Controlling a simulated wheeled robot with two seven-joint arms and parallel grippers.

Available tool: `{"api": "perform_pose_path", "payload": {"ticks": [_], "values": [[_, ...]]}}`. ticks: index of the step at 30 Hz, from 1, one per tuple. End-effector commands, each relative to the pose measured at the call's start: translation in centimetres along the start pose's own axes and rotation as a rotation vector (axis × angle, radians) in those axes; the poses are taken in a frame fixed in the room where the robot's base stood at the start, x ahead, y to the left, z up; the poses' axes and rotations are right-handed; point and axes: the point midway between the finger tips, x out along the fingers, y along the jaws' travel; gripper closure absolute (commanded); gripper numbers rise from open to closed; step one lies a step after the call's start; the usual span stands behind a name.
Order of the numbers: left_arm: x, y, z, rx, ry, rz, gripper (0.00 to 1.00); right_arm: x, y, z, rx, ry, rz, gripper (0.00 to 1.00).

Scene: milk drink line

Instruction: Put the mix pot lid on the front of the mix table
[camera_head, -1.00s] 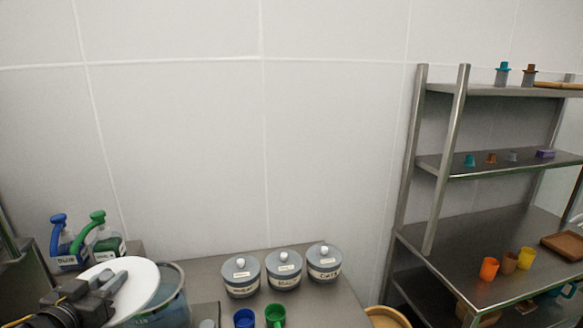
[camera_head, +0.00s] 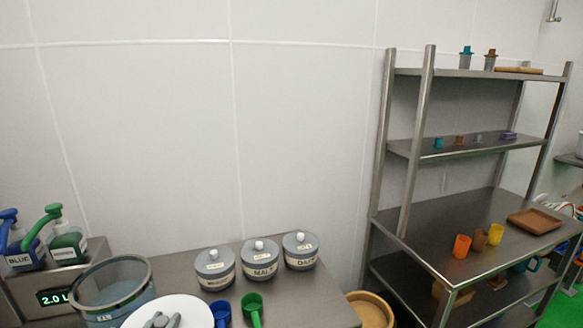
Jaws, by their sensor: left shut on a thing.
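The mix pot lid (camera_head: 193,308) is a white disc at the bottom edge of the head view. My left gripper (camera_head: 161,321) is shut on it; only the grey fingertips show over the lid's middle, and the rest of the arm is out of the picture. The mix pot (camera_head: 112,291), a bluish see-through vessel with a grey rim, stands open to the left behind the lid. The mix table (camera_head: 298,300) is a grey metal top; its front part is below the picture. My right gripper is not in view.
Three lidded grey jars (camera_head: 258,261) stand along the table's back. A blue scoop (camera_head: 221,312) and a green scoop (camera_head: 253,308) are right of the lid. Blue and green pump bottles (camera_head: 66,243) stand left. A metal shelf (camera_head: 470,228) is at the right.

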Motion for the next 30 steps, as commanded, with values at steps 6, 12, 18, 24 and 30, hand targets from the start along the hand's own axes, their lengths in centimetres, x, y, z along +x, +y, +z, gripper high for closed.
{"api": "perform_pose_path", "payload": {"ticks": [6,12,18,24,30], "values": [[0.2,2.3,1.3,-0.012,0.000,-0.022,1.00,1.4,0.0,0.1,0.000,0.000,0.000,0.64],[0.3,3.4,1.8,-0.006,0.000,-0.031,1.00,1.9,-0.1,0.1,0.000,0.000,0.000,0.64],[0.3,3.5,2.0,-0.003,0.001,-0.031,1.00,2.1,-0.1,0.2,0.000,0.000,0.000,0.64],[0.3,3.5,1.9,-0.002,0.001,-0.031,1.00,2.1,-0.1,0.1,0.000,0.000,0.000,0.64],[0.3,3.5,1.9,-0.005,0.000,-0.031,1.00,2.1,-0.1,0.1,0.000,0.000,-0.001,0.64]]}}
